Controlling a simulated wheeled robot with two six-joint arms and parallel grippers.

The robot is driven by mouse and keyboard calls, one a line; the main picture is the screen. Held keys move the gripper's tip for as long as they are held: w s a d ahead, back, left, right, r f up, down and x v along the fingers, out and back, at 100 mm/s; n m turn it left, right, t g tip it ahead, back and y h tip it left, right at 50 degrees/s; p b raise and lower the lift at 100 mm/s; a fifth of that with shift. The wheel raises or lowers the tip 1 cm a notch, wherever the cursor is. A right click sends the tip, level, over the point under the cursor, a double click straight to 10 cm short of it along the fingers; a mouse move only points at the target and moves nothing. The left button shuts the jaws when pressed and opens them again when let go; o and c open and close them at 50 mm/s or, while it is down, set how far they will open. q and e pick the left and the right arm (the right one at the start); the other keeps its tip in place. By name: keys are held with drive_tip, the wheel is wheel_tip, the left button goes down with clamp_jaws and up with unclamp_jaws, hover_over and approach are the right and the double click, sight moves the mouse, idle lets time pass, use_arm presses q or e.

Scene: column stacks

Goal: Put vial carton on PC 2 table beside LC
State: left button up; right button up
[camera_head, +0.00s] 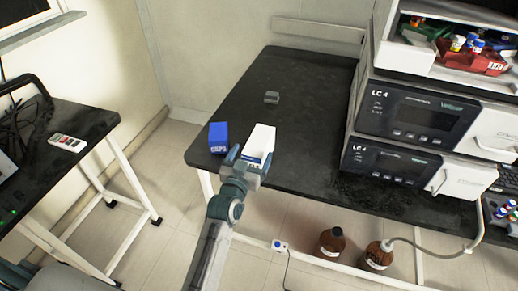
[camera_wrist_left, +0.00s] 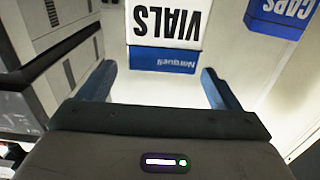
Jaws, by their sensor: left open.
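The vial carton (camera_head: 261,138) is a white box with a blue band at its lower end, standing near the front edge of the dark table. In the left wrist view the carton (camera_wrist_left: 166,28) shows upside down with "VIALS" printed on it. My left gripper (camera_head: 251,157) is open at the near side of the carton. In the left wrist view its two fingertips (camera_wrist_left: 157,70) lie to either side of the carton's blue end, with gaps visible. I cannot tell how deep the carton sits between them. My right gripper is not in view.
A blue caps box (camera_head: 218,137) stands just left of the carton; it shows in the left wrist view (camera_wrist_left: 279,14). A small grey item (camera_head: 272,97) lies farther back on the dark table (camera_head: 315,90). Stacked LC units (camera_head: 415,115) occupy its right side. Another table (camera_head: 85,125) stands left.

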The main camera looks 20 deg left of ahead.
sight(257, 144)
use_arm(q)
drive_tip(key=shift+w+f+p, duration=0.2)
drive_tip(key=shift+w+p, duration=0.05)
drive_tip(key=shift+w, duration=0.7)
drive_tip(key=shift+w+f+p, duration=0.15)
drive_tip(key=shift+w+p, duration=0.1)
drive_tip(key=shift+w, duration=0.75)
drive_tip(key=shift+w+f+p, duration=0.2)
drive_tip(key=shift+w+p, duration=0.05)
drive_tip(key=shift+w, duration=0.7)
drive_tip(key=shift+r, duration=0.1)
drive_tip(key=c, duration=1.5)
drive_tip(key=shift+r, duration=0.2)
